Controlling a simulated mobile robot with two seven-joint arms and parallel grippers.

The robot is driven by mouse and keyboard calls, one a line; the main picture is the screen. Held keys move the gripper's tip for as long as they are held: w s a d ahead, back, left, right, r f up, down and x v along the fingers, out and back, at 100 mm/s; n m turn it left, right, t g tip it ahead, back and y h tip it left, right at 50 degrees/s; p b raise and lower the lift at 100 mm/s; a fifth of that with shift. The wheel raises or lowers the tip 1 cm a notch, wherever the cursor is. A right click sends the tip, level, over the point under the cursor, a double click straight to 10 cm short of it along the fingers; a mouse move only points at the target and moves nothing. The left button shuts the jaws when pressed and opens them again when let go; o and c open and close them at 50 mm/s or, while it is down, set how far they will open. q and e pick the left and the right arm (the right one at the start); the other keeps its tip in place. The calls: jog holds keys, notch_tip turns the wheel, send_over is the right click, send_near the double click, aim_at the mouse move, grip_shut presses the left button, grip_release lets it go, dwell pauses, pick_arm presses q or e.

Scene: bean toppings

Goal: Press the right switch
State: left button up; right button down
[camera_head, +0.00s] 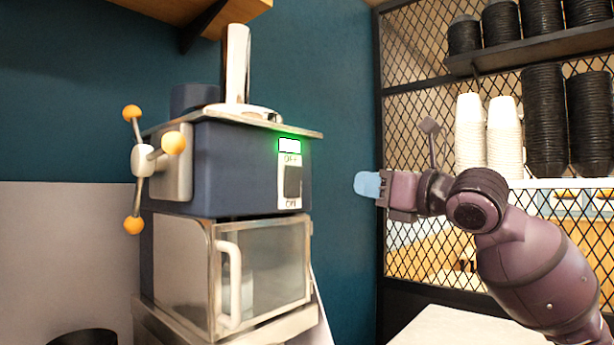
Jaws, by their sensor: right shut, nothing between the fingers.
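My right gripper (367,185) is shut and empty, with pale blue fingertips pointing left. It is at about the switch's height, to the right of it, with a gap between in the picture. My left gripper is not in view.
The machine has a three-armed handle with yellow knobs (174,142) on its left side. Below is a glass-doored compartment with a white handle (229,280). A black mesh partition (410,110) and shelves of stacked black and white cups (504,135) stand at the right.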

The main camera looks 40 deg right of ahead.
send_near(298, 173)
jog(key=w, duration=0.4)
jog(key=shift+w+a+r, duration=0.15)
jog(key=shift+w, duration=0.4)
jog(key=shift+w+a+r, duration=0.1)
jog(key=shift+w+r, duration=0.05)
jog(key=shift+w, duration=0.35)
jog(key=shift+w+a+r, duration=0.15)
jog(key=shift+w+r, duration=0.05)
jog(key=shift+w, duration=0.5)
